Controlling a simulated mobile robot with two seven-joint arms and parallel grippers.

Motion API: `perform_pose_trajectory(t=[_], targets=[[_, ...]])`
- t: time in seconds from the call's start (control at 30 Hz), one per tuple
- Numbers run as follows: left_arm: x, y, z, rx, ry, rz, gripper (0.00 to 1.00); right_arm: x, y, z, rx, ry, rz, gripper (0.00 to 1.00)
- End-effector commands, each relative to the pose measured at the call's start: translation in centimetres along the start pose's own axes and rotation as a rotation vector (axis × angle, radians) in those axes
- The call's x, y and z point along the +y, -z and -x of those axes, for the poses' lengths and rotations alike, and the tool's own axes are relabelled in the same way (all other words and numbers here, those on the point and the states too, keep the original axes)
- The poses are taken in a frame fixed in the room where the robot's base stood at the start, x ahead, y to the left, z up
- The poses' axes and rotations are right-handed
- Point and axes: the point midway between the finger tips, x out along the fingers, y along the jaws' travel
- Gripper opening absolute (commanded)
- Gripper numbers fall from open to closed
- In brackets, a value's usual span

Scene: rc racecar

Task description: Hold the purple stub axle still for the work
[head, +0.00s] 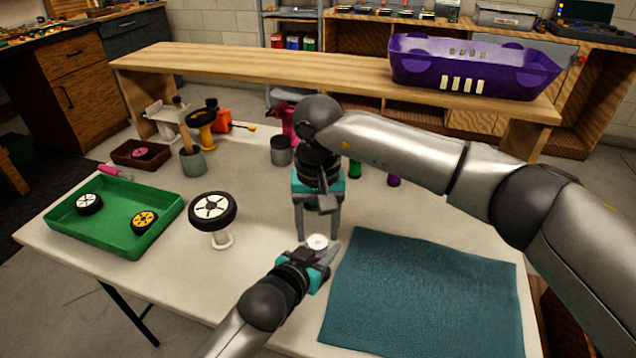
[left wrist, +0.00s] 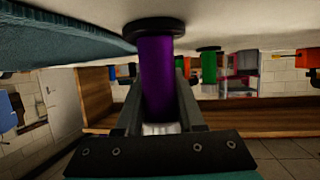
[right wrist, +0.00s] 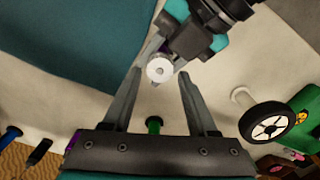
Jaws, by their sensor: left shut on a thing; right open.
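The purple stub axle (left wrist: 158,75) stands upright on its dark flange on the white table, shown upside down in the left wrist view. Its pale round top shows in the head view (head: 317,242) and the right wrist view (right wrist: 160,68). My left gripper (head: 322,263) is shut around its purple shaft, low over the table; the fingers flank it in the left wrist view. My right gripper (head: 316,232) points down above the axle, open and empty. In the right wrist view the pale top lies between its spread fingertips.
A teal mat (head: 420,295) lies to the right. A black-tyred wheel (head: 213,208) sits on a white stand to the left. Beyond it a green tray (head: 110,237) holds two wheels. A grey pot (head: 193,162) and small parts stand behind. A purple body shell (head: 475,72) rests on the bench.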

Motion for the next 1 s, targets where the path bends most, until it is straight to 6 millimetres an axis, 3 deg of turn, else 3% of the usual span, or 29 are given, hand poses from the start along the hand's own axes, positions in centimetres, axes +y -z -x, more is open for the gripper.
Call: perform_pose_trajectory(t=[0.3,0.5,0.93,1.0], targets=[[0.0,0.0,0.0,0.0,0.0,0.0,0.0,0.1,0.1,6.4,0.004,0.0,-0.004,0.58],[0.0,0.0,0.0,0.0,0.0,0.0,0.0,0.0,0.0,9.0,0.0,-0.001,-0.005,0.58],[0.0,0.0,0.0,0.001,0.0,0.0,0.0,0.0,0.0,9.9,-0.001,-0.001,-0.005,0.58],[0.0,0.0,0.0,0.001,0.0,0.0,0.0,0.0,0.0,9.9,-0.001,-0.001,-0.006,0.64]])
